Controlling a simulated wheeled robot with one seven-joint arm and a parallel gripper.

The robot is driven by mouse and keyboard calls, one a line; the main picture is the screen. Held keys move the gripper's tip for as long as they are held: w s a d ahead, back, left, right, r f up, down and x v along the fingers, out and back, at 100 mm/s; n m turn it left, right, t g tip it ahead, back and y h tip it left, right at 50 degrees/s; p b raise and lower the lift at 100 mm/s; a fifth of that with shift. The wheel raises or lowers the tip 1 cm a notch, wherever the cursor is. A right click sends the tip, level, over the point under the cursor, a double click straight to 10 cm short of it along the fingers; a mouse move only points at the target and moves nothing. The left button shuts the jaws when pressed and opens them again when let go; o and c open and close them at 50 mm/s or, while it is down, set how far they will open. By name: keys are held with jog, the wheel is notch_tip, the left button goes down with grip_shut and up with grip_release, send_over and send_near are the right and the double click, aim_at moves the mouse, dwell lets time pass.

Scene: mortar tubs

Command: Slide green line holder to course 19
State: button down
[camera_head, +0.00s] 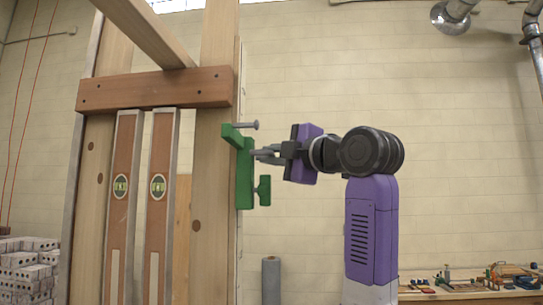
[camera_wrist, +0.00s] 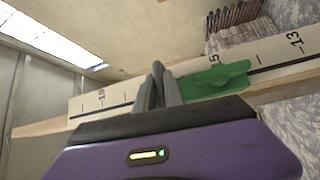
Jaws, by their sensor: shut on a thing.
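The green line holder (camera_head: 245,178) sits on the right edge of the upright timber post in the head view. My gripper (camera_head: 266,153) reaches it from the right and is shut on it. In the wrist view the fingers (camera_wrist: 158,88) are closed together at the left end of the green holder (camera_wrist: 215,80). The marked pale rod (camera_wrist: 120,96) runs across that view. Its mark 19 is left of the fingers, and 13 is at the far right. The holder covers part of the scale beside a partly hidden number ending in 5.
A grey nail or pin (camera_head: 245,125) sticks out just above the holder. A brown crosspiece (camera_head: 155,89) spans the posts, with two spirit levels (camera_head: 120,187) below. Bricks (camera_head: 28,268) are stacked at lower left. A tool-covered bench (camera_head: 470,291) stands at lower right.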

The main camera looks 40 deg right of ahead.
notch_tip(320, 180, up, 14)
jog(key=shift+f, duration=0.15)
dwell(0.4)
jog(key=c, duration=1.5)
grip_release()
jog(key=shift+f, duration=0.1)
jog(key=shift+o, duration=0.2)
jog(key=s+b, duration=0.3)
jog(key=s, duration=0.4)
jog(key=shift+s+a+f, duration=0.4)
jog(key=shift+a+f, duration=0.05)
